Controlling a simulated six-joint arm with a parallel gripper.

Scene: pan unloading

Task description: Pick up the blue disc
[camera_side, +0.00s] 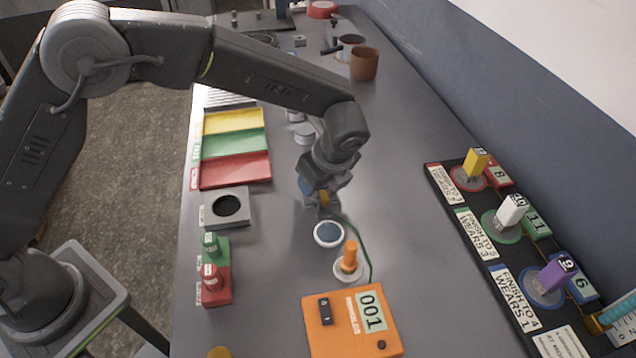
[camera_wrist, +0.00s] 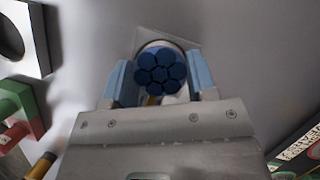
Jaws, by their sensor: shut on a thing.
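The blue disc (camera_wrist: 160,68) looks like a cluster of several round dark-blue cells in the wrist view. It lies between the light-blue fingers of my gripper (camera_wrist: 160,80), which is shut on it. A pale rim shows around its far side. I cannot tell whether the disc touches the table. The finger contact is hidden in the side view.
An orange peg on a round white base (camera_side: 349,262) stands close to the disc, with a green cable beside it. An orange box (camera_side: 352,322) is at the front. A grey block with a round hole (camera_side: 227,208) lies left. A black rack (camera_side: 500,230) stands right.

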